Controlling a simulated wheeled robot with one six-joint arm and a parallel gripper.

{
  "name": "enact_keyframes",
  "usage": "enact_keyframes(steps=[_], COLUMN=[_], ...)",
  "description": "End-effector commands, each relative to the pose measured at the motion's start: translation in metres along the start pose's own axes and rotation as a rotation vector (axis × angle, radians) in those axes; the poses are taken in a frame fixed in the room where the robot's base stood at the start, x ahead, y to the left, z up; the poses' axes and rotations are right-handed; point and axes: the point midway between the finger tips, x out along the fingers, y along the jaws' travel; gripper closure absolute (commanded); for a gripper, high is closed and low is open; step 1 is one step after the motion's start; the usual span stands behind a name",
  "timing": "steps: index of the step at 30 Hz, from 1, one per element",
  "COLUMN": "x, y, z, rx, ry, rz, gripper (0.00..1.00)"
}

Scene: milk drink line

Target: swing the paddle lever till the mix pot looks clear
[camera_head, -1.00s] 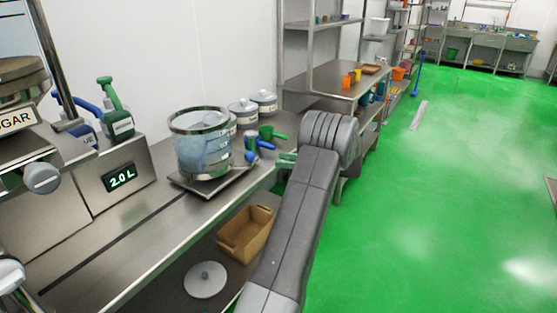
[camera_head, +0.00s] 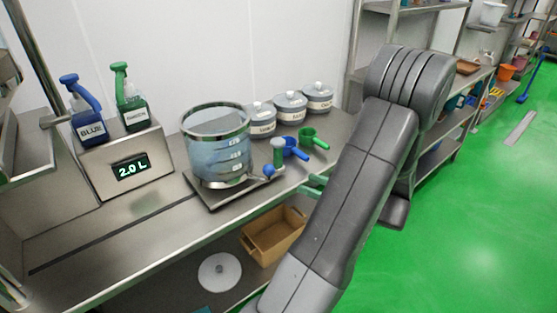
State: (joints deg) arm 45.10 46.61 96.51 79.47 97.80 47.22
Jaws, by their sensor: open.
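The mix pot (camera_head: 212,157) is a clear vessel with a metal rim and volume marks, standing on a dark base plate (camera_head: 232,194) on the steel counter. Its contents look pale blue and cloudy, with uneven streaks. A short lever with a blue ball knob (camera_head: 269,171) sticks out at the pot's lower right; I take it as the paddle lever. My gripper (camera_head: 313,187) shows two greenish fingers at the counter's front edge, right of the knob and apart from it. It is open and looks empty. My arm hides part of the gripper.
Blue (camera_head: 294,150) and green (camera_head: 312,139) scoops and lidded jars (camera_head: 290,106) sit right of the pot. A wooden crate (camera_head: 272,240) and white disc (camera_head: 220,271) are below.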

Motion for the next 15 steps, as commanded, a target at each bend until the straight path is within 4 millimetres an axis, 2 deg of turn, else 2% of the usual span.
enact_keyframes(steps=[5, 15], x=[0.019, 0.085], y=[0.001, 0.002], z=[0.000, 0.001], rx=[0.000, 0.001], ry=[0.001, 0.001], rz=[0.003, 0.005], gripper=[0.46, 0.46])
